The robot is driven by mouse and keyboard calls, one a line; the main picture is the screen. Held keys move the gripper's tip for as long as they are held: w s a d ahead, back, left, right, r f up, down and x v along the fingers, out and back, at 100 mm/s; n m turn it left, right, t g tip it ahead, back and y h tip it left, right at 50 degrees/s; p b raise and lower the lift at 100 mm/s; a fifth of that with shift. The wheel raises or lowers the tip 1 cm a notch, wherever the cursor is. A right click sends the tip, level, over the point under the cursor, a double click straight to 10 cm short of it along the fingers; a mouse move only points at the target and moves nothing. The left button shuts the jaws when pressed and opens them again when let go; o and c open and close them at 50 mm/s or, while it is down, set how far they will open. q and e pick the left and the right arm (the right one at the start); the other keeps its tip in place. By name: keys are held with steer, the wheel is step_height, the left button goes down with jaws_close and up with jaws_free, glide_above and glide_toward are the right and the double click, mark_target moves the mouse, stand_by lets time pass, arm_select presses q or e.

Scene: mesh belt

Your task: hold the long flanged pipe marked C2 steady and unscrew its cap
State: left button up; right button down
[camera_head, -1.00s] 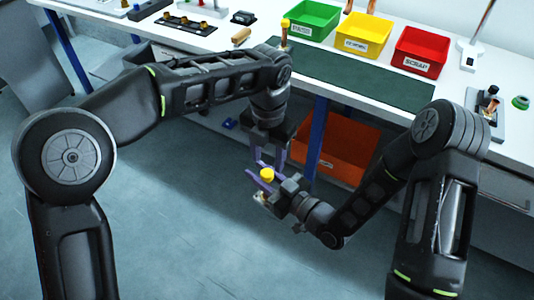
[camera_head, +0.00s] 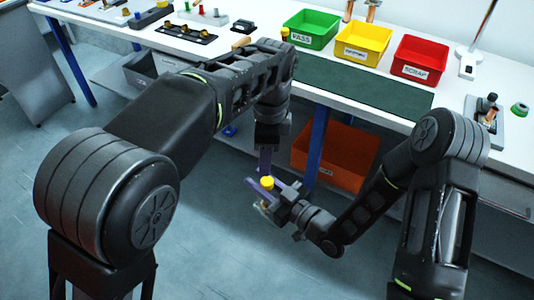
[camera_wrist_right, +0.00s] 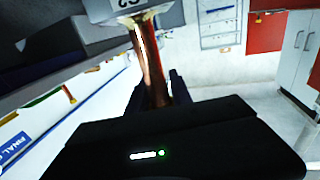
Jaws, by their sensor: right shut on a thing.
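The long copper pipe marked C2 (camera_wrist_right: 150,62) is between the fingers of my right gripper (camera_wrist_right: 157,92) in the right wrist view. Its white tag reads C2 upside down at the top edge. In the head view my right gripper (camera_head: 264,193) is shut on the pipe, low in front of the bench. The yellow cap (camera_head: 267,183) shows at the gripper, on the pipe's upper end. Most of the pipe is hidden there. My left gripper (camera_head: 265,160) points down just above the cap. Its fingers overlap in view, so their gap and any contact with the cap cannot be told.
Green (camera_head: 312,28), yellow (camera_head: 362,42) and red (camera_head: 418,55) bins stand on the white bench behind a dark green mat (camera_head: 365,88). An orange bin (camera_head: 336,155) sits under the bench, behind my grippers. Floor in front is clear.

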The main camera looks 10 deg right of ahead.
mark_target(267, 181)
arm_select(q)
steer(key=n, duration=0.3)
steer(key=shift+w+a, duration=0.15)
steer(key=n, duration=0.3)
steer(key=shift+d+h, duration=0.3)
steer(key=shift+n, duration=1.1)
steer(key=shift+f, duration=3.95)
jaws_close()
